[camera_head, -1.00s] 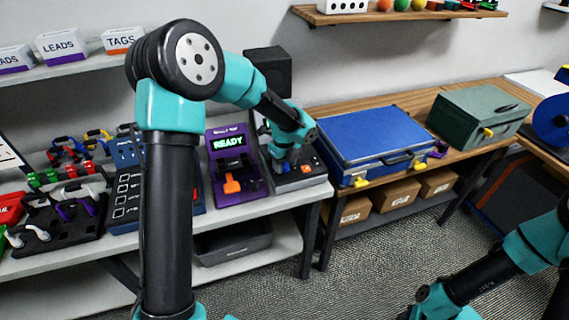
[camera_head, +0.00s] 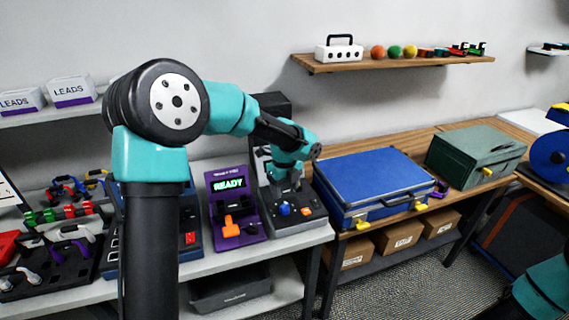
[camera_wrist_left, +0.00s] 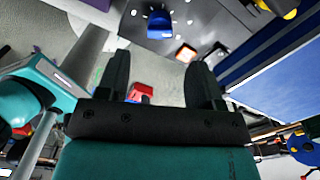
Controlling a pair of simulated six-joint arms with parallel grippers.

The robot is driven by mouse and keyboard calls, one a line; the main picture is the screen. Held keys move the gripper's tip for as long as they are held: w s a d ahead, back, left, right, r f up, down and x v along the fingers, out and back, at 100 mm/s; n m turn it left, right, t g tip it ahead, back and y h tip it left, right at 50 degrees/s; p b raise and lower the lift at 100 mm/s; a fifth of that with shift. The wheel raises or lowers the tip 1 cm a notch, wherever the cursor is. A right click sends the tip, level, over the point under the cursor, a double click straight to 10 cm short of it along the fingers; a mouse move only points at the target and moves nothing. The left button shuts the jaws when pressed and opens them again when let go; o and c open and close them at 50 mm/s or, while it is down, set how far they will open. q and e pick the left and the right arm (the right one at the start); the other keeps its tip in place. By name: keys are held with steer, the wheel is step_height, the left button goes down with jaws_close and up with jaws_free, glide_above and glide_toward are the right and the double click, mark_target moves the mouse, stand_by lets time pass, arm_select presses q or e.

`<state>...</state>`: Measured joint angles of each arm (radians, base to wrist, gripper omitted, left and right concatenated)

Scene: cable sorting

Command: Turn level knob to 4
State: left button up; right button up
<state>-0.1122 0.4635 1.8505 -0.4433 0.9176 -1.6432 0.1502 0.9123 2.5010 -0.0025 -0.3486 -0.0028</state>
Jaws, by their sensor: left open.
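A blue knob (camera_head: 284,208) sits on a dark grey box (camera_head: 292,222) on the white bench, left of the blue case. An orange square button (camera_head: 306,210) is beside it. In the left wrist view the blue knob (camera_wrist_left: 160,25) is ringed by small white marks, too small to read, and the orange button (camera_wrist_left: 186,54) glows. My left gripper (camera_head: 284,184) is just above and behind the knob, apart from it. In the left wrist view my left gripper (camera_wrist_left: 158,62) is open and empty, with the knob beyond its fingertips. My right gripper is out of view.
A purple device (camera_head: 233,205) reading READY with an orange lever stands left of the grey box. The blue case (camera_head: 372,180) stands close on its right. A dark speaker-like block (camera_head: 274,108) is behind. A green case (camera_head: 478,152) is farther right.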

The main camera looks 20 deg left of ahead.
mark_target(284, 205)
arm_select(q)
step_height(284, 205, up, 9)
steer(key=shift+r, duration=0.15)
stand_by(0.5)
